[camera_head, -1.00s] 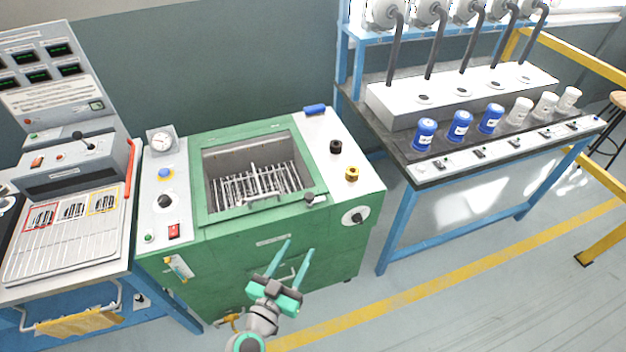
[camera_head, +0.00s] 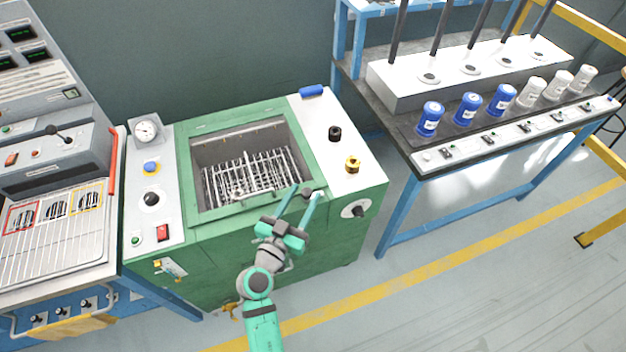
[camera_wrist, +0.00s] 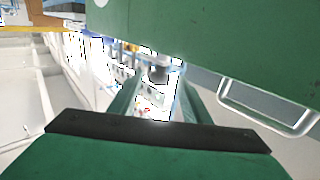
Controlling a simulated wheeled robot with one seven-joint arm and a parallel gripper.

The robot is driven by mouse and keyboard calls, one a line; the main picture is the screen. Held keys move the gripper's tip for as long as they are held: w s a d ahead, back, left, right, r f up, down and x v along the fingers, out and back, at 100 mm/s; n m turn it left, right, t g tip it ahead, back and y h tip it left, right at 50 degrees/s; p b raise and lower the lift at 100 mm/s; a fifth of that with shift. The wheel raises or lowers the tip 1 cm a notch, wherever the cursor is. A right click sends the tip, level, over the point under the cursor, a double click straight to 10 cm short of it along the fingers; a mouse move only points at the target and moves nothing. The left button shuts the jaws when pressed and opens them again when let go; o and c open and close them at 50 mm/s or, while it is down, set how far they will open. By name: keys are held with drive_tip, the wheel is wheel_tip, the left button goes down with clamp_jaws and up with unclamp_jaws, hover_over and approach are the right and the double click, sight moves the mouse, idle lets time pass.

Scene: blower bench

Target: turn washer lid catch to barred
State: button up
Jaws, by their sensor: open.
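The washer is a green bench machine (camera_head: 230,265) with an open-topped basin holding a wire rack (camera_head: 252,178). A small dark knob on the front right corner of the basin rim looks like the lid catch (camera_head: 306,193); I cannot read its setting. My gripper (camera_head: 308,192) is open in front of the washer, and its two teal fingertips reach up to either side of this knob in the head view. Whether they touch it is not clear. In the wrist view, a dark, blurred knob-like shape (camera_wrist: 158,72) shows between the finger ends.
A black knob (camera_head: 335,133) and a yellow knob (camera_head: 352,164) stand on the white right panel. A rotary switch (camera_head: 356,210) sits on the front right. A gauge (camera_head: 146,130) and buttons are at left. A blue-legged bench with bottles (camera_head: 430,119) stands at right.

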sight(309, 188)
drive_tip(key=shift+x, duration=3.05)
drive_tip(key=c, duration=1.1)
